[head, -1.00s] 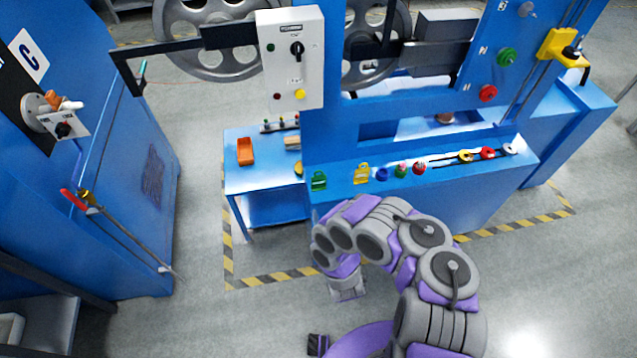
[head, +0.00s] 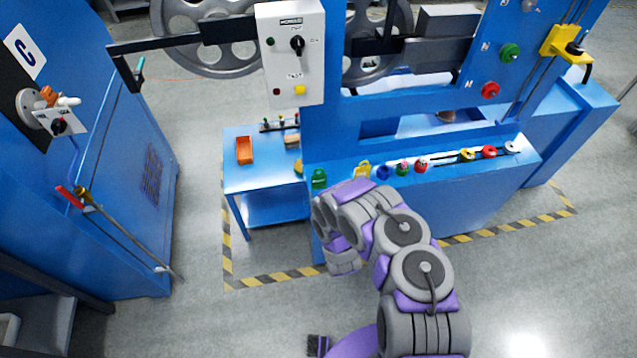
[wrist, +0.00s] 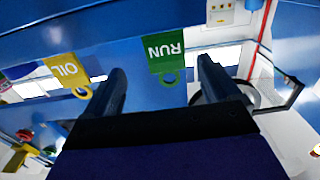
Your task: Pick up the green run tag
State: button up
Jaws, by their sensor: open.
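The green run tag (head: 319,178) lies on the blue ledge of the machine in the head view, just beyond my arm's end. In the wrist view the green run tag (wrist: 165,55) shows "RUN" upside down, with its ring towards my gripper. My gripper (wrist: 162,88) is open, with one dark finger to each side of the tag. The tag stands between and a little ahead of the fingers, and I see no contact. In the head view my gripper's fingers are hidden by the arm.
A yellow oil tag (wrist: 68,72) is close to the left finger; it also shows in the head view (head: 362,170). Several coloured knobs and rings line the ledge to the right. An orange bin (head: 244,150) sits on the blue side table (head: 240,180). A control box (head: 290,55) hangs above.

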aim_at(319, 180)
jog(key=b+x, duration=0.1)
jog(key=x, duration=0.2)
jog(key=shift+w+f, duration=0.15)
jog(key=shift+a+r+b+x, duration=0.15)
jog(key=shift+b+x, duration=0.25)
jog(key=shift+x, duration=0.55)
jog(key=shift+a+b+x, duration=0.1)
jog(key=shift+b+x, duration=0.3)
jog(key=shift+x, duration=0.55)
jog(key=shift+a+r+b+x, duration=0.15)
jog(key=shift+b+x, duration=0.25)
jog(key=shift+x, duration=0.55)
jog(key=shift+c, duration=0.3)
jog(key=c, duration=1)
notch_tip(319, 180, up, 10)
jog(key=p, duration=0.3)
jog(key=shift+p, duration=0.35)
